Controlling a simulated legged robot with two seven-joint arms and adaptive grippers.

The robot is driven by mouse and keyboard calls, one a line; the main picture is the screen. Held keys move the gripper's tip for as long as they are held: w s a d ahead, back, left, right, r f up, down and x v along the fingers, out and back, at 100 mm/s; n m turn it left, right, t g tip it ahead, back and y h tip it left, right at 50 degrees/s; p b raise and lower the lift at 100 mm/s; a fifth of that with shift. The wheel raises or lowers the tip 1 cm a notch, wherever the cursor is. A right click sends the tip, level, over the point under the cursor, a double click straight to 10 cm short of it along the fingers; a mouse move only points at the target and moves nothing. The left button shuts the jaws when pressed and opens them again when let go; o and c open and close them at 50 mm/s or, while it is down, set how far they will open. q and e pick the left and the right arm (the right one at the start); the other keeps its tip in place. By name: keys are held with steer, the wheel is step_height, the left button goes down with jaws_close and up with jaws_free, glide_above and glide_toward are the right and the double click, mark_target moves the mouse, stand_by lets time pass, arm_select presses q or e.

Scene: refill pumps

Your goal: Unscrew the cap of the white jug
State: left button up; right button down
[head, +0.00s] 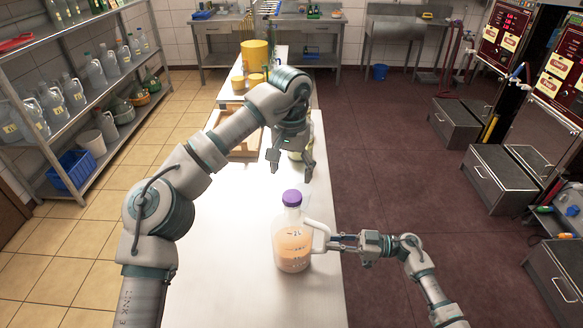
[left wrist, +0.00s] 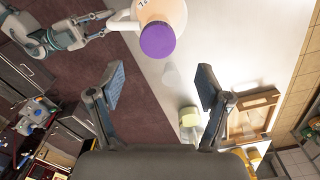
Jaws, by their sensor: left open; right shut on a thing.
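The jug (head: 293,252) stands upright on the white table, near its right edge. It is translucent white with peach liquid inside and has a purple cap (head: 291,198) on its neck. My right gripper (head: 336,242) is shut on the jug's white handle (head: 318,232) from the right. My left gripper (head: 290,168) is open and empty, pointing down above and beyond the cap, apart from it. In the left wrist view the cap (left wrist: 157,40) shows at the top, outside the space between the open left fingers (left wrist: 161,85). The jug's base is hidden there.
A wooden tray (head: 243,149) and a pale green-yellow container (left wrist: 188,118) are farther back on the table (head: 228,262). Yellow buckets (head: 255,55) stand at the far end. A shelf of jugs is at the left. The table left of the jug is clear.

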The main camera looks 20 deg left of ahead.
mark_target(291, 195)
arm_select(q)
step_height(291, 195, down, 8)
steer(key=shift+r, duration=0.15)
stand_by(0.3)
